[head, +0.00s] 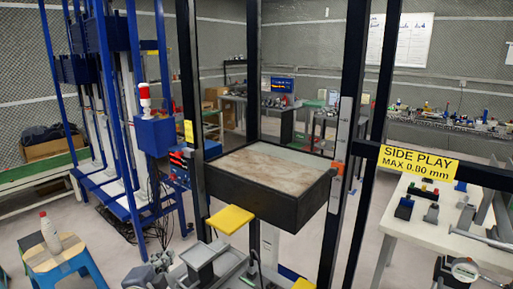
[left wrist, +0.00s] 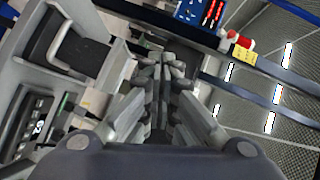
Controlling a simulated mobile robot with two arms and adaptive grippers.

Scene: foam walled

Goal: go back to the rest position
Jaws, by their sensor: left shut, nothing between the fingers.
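My left gripper (head: 154,268) shows at the bottom of the head view, grey and low, left of a grey boxy fixture. In the left wrist view my left gripper (left wrist: 163,75) has its fingers together, with nothing between them. My right gripper is in neither view.
A dark-sided platform (head: 262,189) stands between black posts ahead, with a yellow pad (head: 230,220) in front. The grey fixture (head: 203,256) is close to my left gripper. A stool (head: 58,262) with a bottle (head: 50,232) is at left. A white table (head: 415,228) is at right.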

